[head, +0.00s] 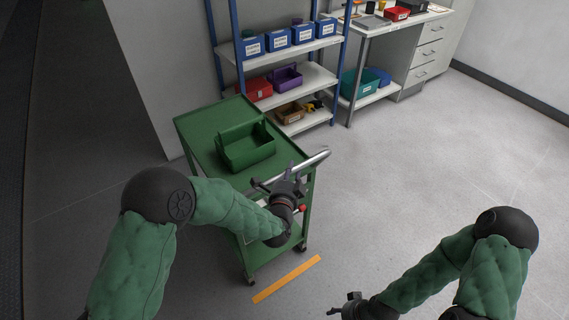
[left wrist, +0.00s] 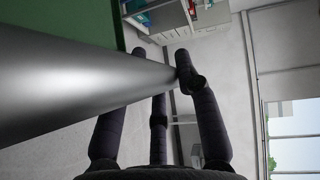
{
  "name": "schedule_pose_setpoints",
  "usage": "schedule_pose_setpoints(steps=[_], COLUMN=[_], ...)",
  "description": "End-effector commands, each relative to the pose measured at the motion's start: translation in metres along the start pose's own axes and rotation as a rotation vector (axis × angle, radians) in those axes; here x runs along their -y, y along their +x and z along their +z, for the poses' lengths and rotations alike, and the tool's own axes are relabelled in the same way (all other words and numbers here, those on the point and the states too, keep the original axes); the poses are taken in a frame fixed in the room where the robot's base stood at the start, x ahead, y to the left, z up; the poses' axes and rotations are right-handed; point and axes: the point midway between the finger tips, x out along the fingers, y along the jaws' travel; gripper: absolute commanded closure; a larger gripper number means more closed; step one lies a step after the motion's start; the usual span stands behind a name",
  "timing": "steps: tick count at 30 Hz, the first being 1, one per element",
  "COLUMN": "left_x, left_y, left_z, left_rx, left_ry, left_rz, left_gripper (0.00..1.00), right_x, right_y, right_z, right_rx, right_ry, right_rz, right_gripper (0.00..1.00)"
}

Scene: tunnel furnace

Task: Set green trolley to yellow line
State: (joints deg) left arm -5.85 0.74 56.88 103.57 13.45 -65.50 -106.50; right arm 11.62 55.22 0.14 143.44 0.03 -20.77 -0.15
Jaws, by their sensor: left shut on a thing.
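The green trolley (head: 200,127) stands left of centre in the head view, with a green open bin (head: 246,150) on its top shelf. Its silver handle bar (head: 312,161) runs along the near right side. My left gripper (head: 285,180) is shut on the handle. In the left wrist view the silver bar (left wrist: 80,85) passes between the dark fingers (left wrist: 165,70). The yellow line (head: 287,279), orange-yellow here, lies on the floor just in front of the trolley's near wheels, apart from them. My right gripper (head: 346,305) is low at the bottom; its finger gap is unclear.
A blue-framed shelf rack (head: 308,84) with blue, red and purple bins stands behind the trolley. A white workbench (head: 385,20) with drawers is at the back right. A wall (head: 150,70) is to the left. The floor (head: 420,150) on the right is clear.

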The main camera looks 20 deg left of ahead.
Motion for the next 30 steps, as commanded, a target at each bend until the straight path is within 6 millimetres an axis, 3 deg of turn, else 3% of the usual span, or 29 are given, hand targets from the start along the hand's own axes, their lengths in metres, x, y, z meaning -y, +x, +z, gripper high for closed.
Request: schedule_pose_setpoints(steps=[3, 12, 28, 29, 30], left_x=[-0.005, -0.012, -0.014, -0.014, -0.014], left_y=[-0.016, -0.039, -0.044, -0.044, -0.044], left_z=[-0.017, -0.04, -0.044, -0.044, -0.044], left_rx=[-0.006, -0.003, 0.0, 0.0, 0.0], left_ry=[0.0, -0.001, -0.003, -0.003, -0.002], left_rz=[0.007, 0.003, 0.003, 0.004, 0.003], left_gripper=[1.0, 1.0, 1.0, 0.63, 0.52], right_x=[0.003, 0.005, 0.005, 0.005, 0.005], right_y=[-0.007, -0.014, -0.015, -0.015, -0.015], right_z=[0.0, 0.0, 0.001, 0.001, 0.001], right_rx=[0.0, 0.0, 0.0, 0.0, 0.0], right_ry=[0.0, 0.0, 0.0, 0.0, 0.0], right_rz=[0.0, 0.0, 0.0, 0.0, 0.0], right_gripper=[0.46, 0.46, 0.46, 0.46, 0.46])
